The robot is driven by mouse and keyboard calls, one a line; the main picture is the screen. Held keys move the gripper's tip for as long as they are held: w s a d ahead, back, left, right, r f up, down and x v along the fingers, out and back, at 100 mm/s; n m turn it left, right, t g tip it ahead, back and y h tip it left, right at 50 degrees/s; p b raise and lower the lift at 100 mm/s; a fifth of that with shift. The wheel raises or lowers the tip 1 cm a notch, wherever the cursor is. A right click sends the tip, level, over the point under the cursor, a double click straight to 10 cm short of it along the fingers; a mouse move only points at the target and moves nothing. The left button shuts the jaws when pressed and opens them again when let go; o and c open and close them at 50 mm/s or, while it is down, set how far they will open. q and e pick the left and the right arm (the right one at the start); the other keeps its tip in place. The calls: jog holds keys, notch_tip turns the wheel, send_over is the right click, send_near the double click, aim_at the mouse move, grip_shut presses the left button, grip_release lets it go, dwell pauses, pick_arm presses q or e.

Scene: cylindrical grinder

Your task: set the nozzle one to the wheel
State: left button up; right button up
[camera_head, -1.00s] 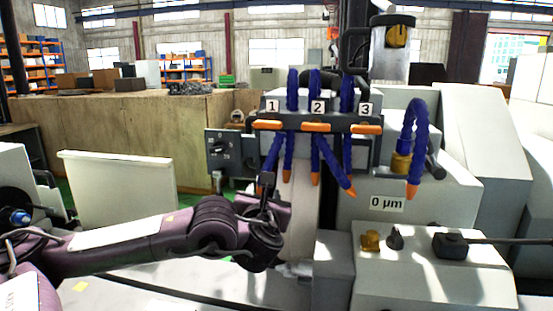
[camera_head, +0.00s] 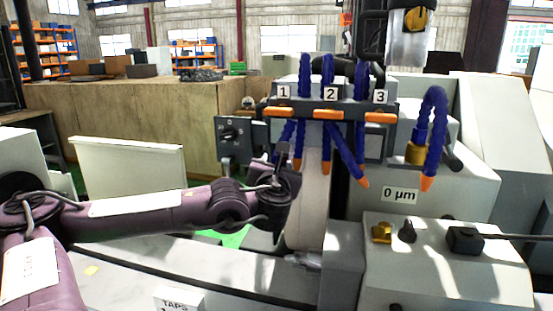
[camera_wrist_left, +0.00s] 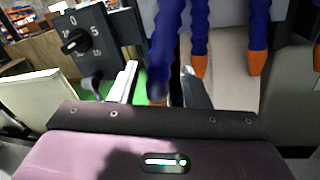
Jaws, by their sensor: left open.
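The nozzles are blue jointed hoses with orange tips, hanging below a dark bar with labels 1, 2 and 3. The leftmost hose (camera_head: 285,133), under label 1 (camera_head: 284,92), slants down to my left gripper (camera_head: 279,157), which hides its tip in the head view. In the left wrist view this hose (camera_wrist_left: 164,45) hangs between the fingers of my open left gripper (camera_wrist_left: 160,87), its orange tip low between them. I cannot tell whether the fingers touch it. The pale grinding wheel (camera_head: 310,205) stands just right of the gripper, partly hidden. My right gripper is out of view.
More orange-tipped hoses (camera_head: 328,150) hang close to the right. A dial box (camera_head: 232,135) stands just left of the gripper. Orange levers (camera_head: 328,114) line the bar. A sign reads 0 µm (camera_head: 400,195). A control panel (camera_head: 450,275) is at lower right.

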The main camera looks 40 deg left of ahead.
pick_arm(q)
jog(key=shift+p+x, duration=0.65)
jog(key=shift+x, duration=0.5)
jog(key=shift+w, duration=0.1)
grip_shut()
